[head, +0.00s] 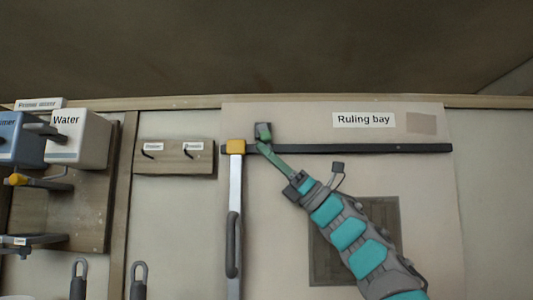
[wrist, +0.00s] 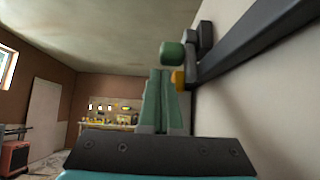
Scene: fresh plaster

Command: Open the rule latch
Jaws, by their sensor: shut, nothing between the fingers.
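The rule latch (head: 257,127) is a small dark block with a green knob (head: 264,132), just above the left part of the black rail. In the wrist view the green knob (wrist: 172,53) stands out from the dark latch body (wrist: 203,38). The silver rule (head: 236,195) hangs upright from the rail, with a yellow block (head: 236,147) at its top and a grey handle. My gripper (head: 262,147) has its green fingers shut and empty, tips just below the knob. The wrist view shows the closed fingertips (wrist: 160,72) close under the knob; whether they touch it, I cannot tell.
The black rail (head: 360,149) runs across the panel under the "Ruling bay" label (head: 363,120). A dark square (head: 330,250) is on the wall partly behind my arm. To the left are a small hook board (head: 174,158) and a white "Water" container (head: 78,138).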

